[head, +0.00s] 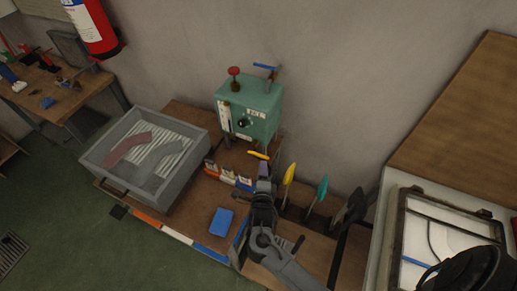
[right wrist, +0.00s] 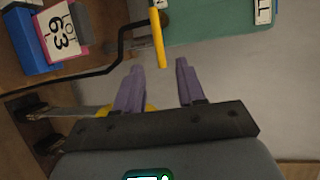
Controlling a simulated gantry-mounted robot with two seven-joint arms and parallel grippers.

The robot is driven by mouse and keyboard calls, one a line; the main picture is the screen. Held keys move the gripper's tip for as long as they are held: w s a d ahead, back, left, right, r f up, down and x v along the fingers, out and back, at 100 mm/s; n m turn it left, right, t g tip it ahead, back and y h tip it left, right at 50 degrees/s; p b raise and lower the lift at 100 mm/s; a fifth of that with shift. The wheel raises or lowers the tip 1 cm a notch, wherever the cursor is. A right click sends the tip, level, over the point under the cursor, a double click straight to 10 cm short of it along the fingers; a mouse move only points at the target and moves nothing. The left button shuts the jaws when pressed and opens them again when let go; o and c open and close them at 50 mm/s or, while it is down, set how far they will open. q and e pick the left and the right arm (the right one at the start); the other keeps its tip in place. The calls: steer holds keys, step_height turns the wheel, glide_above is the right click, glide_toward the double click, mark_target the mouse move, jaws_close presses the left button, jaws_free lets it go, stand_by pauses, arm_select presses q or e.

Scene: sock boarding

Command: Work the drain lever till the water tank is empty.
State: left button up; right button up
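The green water tank (head: 262,100) stands against the wall in the head view, with a pale sight gauge (head: 224,117) on its left front; the water level is too small to read. A yellow lever (head: 258,155) sticks out low at its front. In the right wrist view the yellow lever (right wrist: 158,40) points toward my right gripper (right wrist: 160,66), its tip in line with the gap between the purple fingertips. The fingers are apart, and I see no contact. In the head view my right gripper (head: 263,172) is just in front of the lever. My left gripper is not in view.
A blue-handled lever (head: 265,67) and a red knob (head: 234,71) top the tank. A grey tray (head: 194,165) with sock shapes lies left. A blue block (head: 221,221) lies in front. Yellow (head: 289,173) and teal (head: 321,188) upright forms stand right of the gripper.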

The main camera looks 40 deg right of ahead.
steer(key=x, duration=0.9)
steer(key=shift+d, duration=0.25)
steer(key=shift+w, duration=0.1)
jaws_close()
